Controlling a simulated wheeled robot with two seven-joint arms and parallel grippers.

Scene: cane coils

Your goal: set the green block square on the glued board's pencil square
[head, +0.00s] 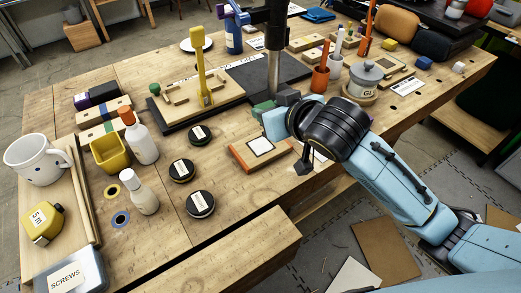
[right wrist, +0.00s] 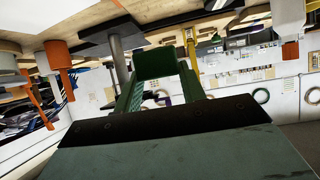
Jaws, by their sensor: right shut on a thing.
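The green block (head: 262,109) is held at the tips of my right gripper (head: 270,107), which is shut on it. In the right wrist view the block (right wrist: 155,62) sits between the two fingertips (right wrist: 158,78). The glued board (head: 240,158) lies on the table, a small wooden board with an orange-red edge. The pencil square (head: 261,145) on it shows as a pale square with a dark outline, with nothing on it. The block is behind the board in the head view, apart from the square; its height is hard to tell. My left gripper is not in view.
Several round black tins (head: 200,204) lie left of the board. A dark mat (head: 250,83) with a metal post (head: 274,70) is behind the block. A lidded pot (head: 365,78) and orange cup (head: 320,79) stand back right. Bare table lies in front of the board.

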